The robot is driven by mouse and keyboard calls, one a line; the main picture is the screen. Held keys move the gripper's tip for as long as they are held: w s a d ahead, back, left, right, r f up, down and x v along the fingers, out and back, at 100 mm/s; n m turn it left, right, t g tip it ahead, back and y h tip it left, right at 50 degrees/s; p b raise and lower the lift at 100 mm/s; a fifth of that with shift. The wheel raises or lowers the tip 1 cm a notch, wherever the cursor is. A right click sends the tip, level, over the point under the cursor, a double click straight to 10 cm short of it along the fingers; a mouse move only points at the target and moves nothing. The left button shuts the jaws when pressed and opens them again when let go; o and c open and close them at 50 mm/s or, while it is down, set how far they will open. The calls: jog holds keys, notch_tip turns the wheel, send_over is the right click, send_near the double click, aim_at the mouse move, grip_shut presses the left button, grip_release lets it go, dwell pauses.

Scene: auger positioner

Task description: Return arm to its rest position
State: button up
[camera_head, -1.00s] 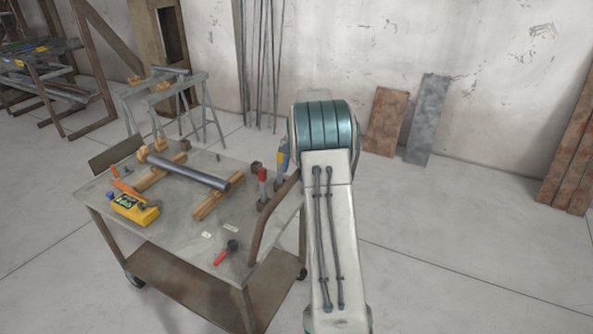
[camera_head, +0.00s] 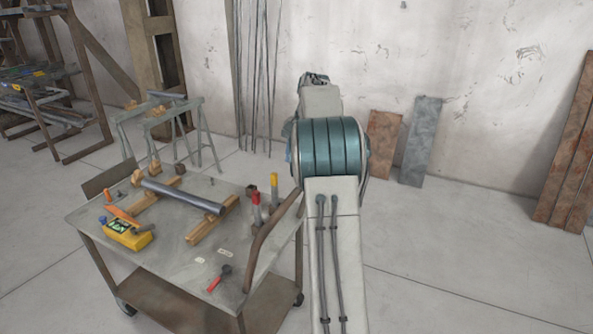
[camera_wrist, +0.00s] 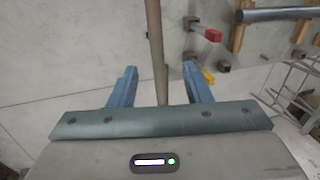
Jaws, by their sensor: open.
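My arm rises from the bottom of the head view, right of the cart, with its teal-banded joint in front of the wall. My gripper (camera_wrist: 160,88) shows in the wrist view with its two blue fingers apart and nothing between them. It is hidden behind the arm in the head view. Below the gripper, in the wrist view, a brown rail (camera_wrist: 157,45) runs down the picture between the fingers, apart from them as far as I can tell.
The metal cart (camera_head: 190,262) stands close to the arm's left. It carries a grey pipe (camera_head: 180,195) on wooden blocks, a yellow device (camera_head: 128,236) and red-handled clamps (camera_head: 256,198). A sawhorse (camera_head: 170,125) stands behind. Floor (camera_head: 450,235) to the right is clear.

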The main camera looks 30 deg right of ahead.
jog(key=shift+r, duration=0.3)
jog(key=s+a+r+n, duration=0.2)
jog(key=s+a+n, duration=0.1)
jog(key=s+a, duration=0.5)
jog(key=s+a+r+n, duration=0.2)
jog(key=s+a+n, duration=0.1)
jog(key=s+a, duration=0.55)
jog(key=s+a+f+n, duration=0.1)
jog(key=s+a+f, duration=0.1)
jog(key=s, duration=0.3)
jog(key=s+a+f+n, duration=0.2)
jog(key=s+a+f, duration=0.1)
jog(key=s, duration=0.3)
jog(key=s+a+f+n+t+h, duration=0.1)
jog(key=s+a+f+n, duration=0.1)
jog(key=s+a+f, duration=0.1)
jog(key=shift+s+a, duration=0.9)
jog(key=shift+s, duration=0.3)
